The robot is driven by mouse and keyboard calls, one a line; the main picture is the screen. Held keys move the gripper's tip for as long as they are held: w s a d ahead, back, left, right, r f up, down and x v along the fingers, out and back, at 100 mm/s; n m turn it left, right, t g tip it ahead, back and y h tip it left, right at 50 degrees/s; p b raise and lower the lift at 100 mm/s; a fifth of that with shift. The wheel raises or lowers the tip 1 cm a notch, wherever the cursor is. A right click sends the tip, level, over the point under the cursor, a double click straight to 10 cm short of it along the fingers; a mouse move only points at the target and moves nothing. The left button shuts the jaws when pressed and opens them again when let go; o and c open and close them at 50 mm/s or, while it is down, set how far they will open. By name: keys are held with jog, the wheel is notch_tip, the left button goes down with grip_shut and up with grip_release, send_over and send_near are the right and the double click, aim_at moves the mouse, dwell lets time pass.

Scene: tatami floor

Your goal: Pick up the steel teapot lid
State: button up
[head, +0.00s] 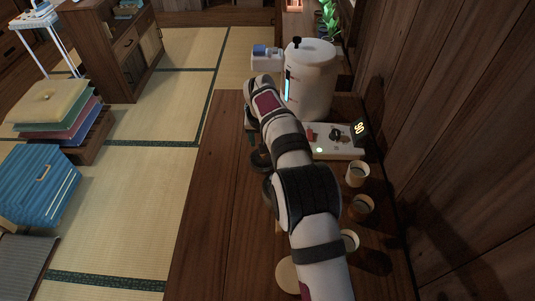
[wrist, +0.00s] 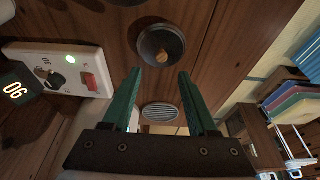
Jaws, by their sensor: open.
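In the wrist view, a dark round lid-like piece with a tan knob (wrist: 161,46) lies on the brown wooden table, just beyond my fingertips. My gripper (wrist: 158,73) is open, with its two green fingers apart and nothing between the tips. A grey ribbed disc (wrist: 160,115) shows lower down, in the gap between the fingers. I cannot tell for sure which of the two is the steel teapot lid. In the head view, a dark round piece (head: 260,159) shows beside my arm, which hides much of that area and most of the gripper.
A white control panel (head: 335,142) with a glowing display stands right of my arm. A large white canister (head: 310,82) is behind it. Several cups, one a pale cup (head: 357,174), stand along the right. The table's left part (head: 215,205) is clear. Tatami lies left.

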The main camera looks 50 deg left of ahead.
aim_at(263, 158)
jog(key=x, duration=0.7)
jog(key=shift+a+f, duration=0.15)
jog(key=shift+f, duration=0.15)
grip_shut()
